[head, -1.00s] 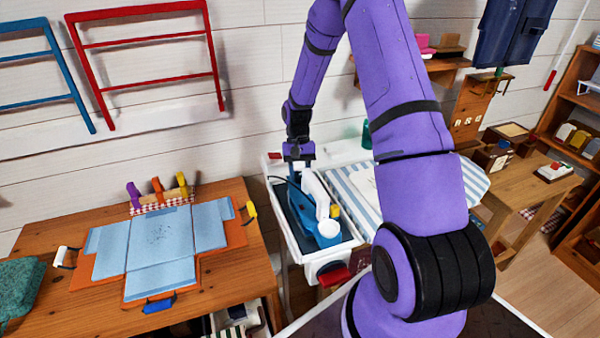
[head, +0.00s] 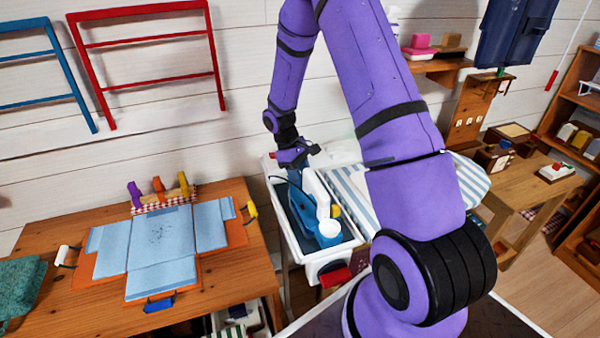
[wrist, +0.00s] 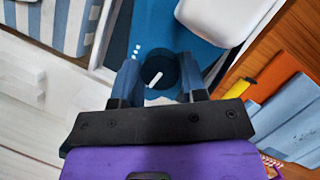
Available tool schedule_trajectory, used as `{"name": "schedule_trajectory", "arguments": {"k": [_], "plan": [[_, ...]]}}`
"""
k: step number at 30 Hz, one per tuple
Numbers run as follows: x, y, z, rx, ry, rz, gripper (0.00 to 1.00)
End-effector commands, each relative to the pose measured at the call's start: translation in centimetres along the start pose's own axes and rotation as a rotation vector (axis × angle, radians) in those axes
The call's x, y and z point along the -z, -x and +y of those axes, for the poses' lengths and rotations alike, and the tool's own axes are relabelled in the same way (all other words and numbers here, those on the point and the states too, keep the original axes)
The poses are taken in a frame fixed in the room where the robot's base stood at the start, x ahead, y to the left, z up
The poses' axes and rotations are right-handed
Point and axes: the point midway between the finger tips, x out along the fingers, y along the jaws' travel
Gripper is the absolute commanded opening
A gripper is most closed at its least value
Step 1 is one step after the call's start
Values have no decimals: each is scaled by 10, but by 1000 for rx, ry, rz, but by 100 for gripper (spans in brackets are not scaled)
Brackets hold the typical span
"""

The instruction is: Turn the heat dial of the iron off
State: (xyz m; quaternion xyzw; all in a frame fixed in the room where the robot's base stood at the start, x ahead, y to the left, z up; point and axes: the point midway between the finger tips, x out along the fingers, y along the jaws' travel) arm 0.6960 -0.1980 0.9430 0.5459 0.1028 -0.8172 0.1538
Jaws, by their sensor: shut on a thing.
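The blue and white iron (head: 328,231) rests in a white-rimmed tray beside the wall in the head view. Its white handle (head: 319,193) faces up. In the wrist view the dark blue round heat dial (wrist: 155,68) sits on the blue body, with a slanted white pointer line on top. A few small white dots mark the body beside the dial. My gripper (wrist: 158,80) has one finger on each side of the dial and is shut on it. In the head view my gripper (head: 297,167) is at the iron's far end, and the dial is hidden there.
The striped ironing board (head: 352,188) lies right of the tray (head: 277,197). A wooden table (head: 215,282) with a blue folding board (head: 160,250) stands at left. A red thing (head: 336,277) juts from the tray's front. The wall is close behind my gripper.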

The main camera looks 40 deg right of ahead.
Motion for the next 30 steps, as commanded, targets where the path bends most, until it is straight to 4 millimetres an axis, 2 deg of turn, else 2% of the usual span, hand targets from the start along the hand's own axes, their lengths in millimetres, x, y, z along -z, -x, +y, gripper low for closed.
{"name": "schedule_trajectory", "arguments": {"k": [9, 26, 27, 29, 30], "plan": [[0, 0, -1, -48, 116, 0, 15], [0, 0, -1, -58, 140, 0, 15], [0, 0, -1, -58, 140, 0, 48], [0, 0, -1, -58, 140, 0, 62], [0, 0, -1, -58, 140, 0, 64]]}}
